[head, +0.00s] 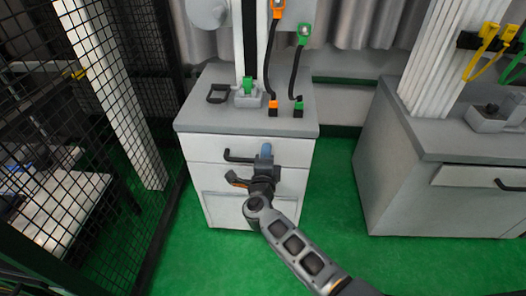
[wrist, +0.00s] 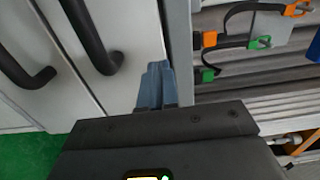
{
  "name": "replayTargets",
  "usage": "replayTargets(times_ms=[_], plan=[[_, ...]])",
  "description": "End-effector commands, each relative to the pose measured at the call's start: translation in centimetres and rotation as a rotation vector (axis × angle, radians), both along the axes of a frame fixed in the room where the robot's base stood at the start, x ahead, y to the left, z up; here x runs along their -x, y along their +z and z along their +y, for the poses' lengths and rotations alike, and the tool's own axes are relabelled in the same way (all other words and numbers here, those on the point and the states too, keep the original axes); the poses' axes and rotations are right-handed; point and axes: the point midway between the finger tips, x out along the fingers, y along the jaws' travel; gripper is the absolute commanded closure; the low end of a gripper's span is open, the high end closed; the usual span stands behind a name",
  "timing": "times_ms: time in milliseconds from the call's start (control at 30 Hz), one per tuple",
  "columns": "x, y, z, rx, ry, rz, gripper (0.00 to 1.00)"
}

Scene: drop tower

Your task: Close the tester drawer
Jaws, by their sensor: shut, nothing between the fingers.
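The tester cabinet (head: 215,208) is white with a grey top. Its upper drawer (head: 205,148) has a black bar handle (head: 238,156) and looks flush or nearly flush; a small gap cannot be ruled out. A second drawer with a black handle lies below it. My gripper (head: 266,151) is shut and empty, in front of the right part of the upper drawer, to the right of its handle. In the wrist view, the blue fingertips (wrist: 155,82) are close to the white drawer front (wrist: 130,30). Contact cannot be told. Both black handles (wrist: 92,40) show there to the left.
The drop tower's white column (head: 239,40) stands on the cabinet top, with orange and green connectors (head: 298,107) at its right. A black mesh fence (head: 100,80) is at the left. A second cabinet (head: 400,170) stands at the right. Green floor lies between the cabinets.

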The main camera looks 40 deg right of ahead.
Motion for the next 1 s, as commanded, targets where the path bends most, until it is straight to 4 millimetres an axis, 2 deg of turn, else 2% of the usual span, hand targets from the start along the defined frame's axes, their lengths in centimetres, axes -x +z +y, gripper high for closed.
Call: replayTargets(times_ms=[67, 700, 1000], plan=[[0.3, 0.0, -0.2, 0.001, 0.0, 0.002, 1.0], [6.5, -0.1, 6.3, 0.002, 0.004, 0.004, 1.0], [7.3, -0.1, 7.2, 0.002, 0.002, 0.002, 1.0]])
